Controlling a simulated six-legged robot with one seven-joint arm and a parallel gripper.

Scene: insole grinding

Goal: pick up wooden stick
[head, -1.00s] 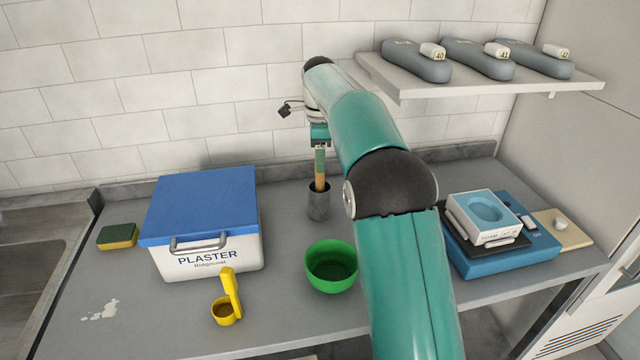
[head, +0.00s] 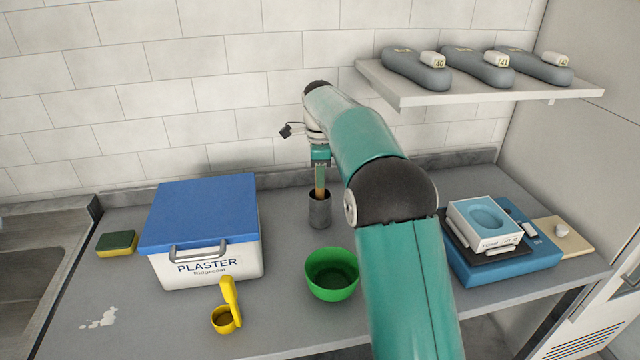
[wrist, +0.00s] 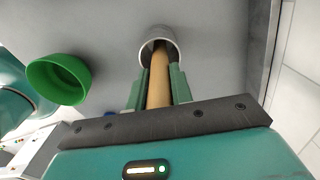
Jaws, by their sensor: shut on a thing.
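The wooden stick (head: 320,192) stands upright in a grey metal cup (head: 320,212) on the worktop, behind the green bowl. My gripper (head: 320,165) is right above the cup, pointing down, and is shut on the stick's upper part. In the wrist view the stick (wrist: 158,82) lies between the two green fingers (wrist: 158,88), and its far end goes into the cup (wrist: 158,42). The stick's lower end is hidden inside the cup.
A green bowl (head: 332,284) stands in front of the cup. A plaster box with a blue lid (head: 198,208) is to the left, a yellow scoop (head: 226,318) in front. A blue scale (head: 505,262) is at the right, under a shelf (head: 490,92) with grey insole shapes.

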